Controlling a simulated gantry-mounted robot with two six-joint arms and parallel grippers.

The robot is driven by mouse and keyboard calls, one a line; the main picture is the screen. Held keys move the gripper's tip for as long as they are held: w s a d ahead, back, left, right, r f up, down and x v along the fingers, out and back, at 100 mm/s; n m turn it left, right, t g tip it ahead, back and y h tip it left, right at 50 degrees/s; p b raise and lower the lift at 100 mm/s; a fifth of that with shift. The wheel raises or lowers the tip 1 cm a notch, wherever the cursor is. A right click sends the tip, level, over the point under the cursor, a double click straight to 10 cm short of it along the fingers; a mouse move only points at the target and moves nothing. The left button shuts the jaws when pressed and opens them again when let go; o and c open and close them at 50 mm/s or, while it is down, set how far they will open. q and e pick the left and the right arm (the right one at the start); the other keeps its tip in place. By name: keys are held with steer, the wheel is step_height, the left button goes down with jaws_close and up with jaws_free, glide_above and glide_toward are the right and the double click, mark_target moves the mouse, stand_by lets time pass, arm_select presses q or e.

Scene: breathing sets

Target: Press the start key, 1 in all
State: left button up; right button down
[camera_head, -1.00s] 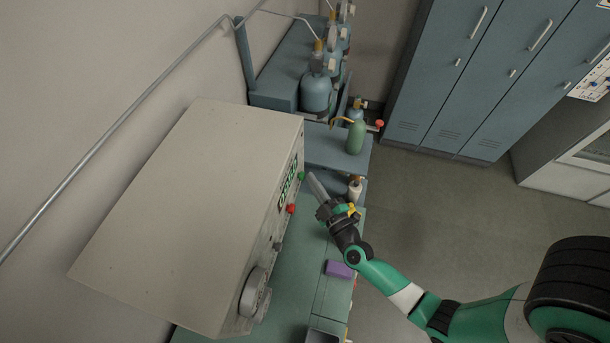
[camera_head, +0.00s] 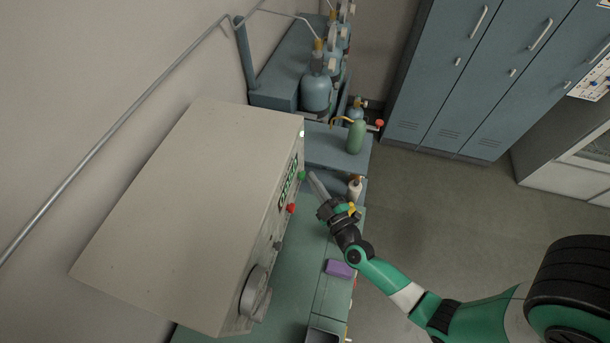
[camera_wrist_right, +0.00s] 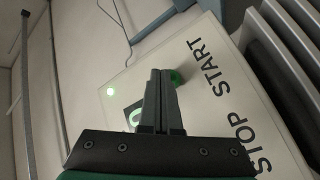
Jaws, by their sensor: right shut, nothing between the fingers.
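The beige machine (camera_head: 185,210) on the left has a front panel facing right. The green start key (camera_head: 301,175) sits on that panel, above the red stop key (camera_head: 291,208). My right gripper (camera_head: 312,175) is shut and empty, its fingertips just in front of the start key with a narrow gap showing. In the right wrist view, the shut fingers (camera_wrist_right: 163,75) partly cover the green start key (camera_wrist_right: 177,77), beside the START label (camera_wrist_right: 207,54). My left gripper is out of view.
A green bottle (camera_head: 356,137) and a white bottle (camera_head: 355,188) stand on the bench right of the machine. A purple block (camera_head: 339,268) lies on the green bench top (camera_head: 300,275). Blue lockers (camera_head: 470,80) stand at the back. The floor between is clear.

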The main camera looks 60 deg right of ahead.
steer(key=shift+s+d, duration=0.1)
steer(key=shift+s, duration=0.45)
steer(key=s+b, duration=0.2)
steer(key=s+d+b, duration=0.1)
steer(key=s+b, duration=0.1)
steer(key=s, duration=0.1)
steer(key=shift+d, duration=0.1)
stand_by(0.9)
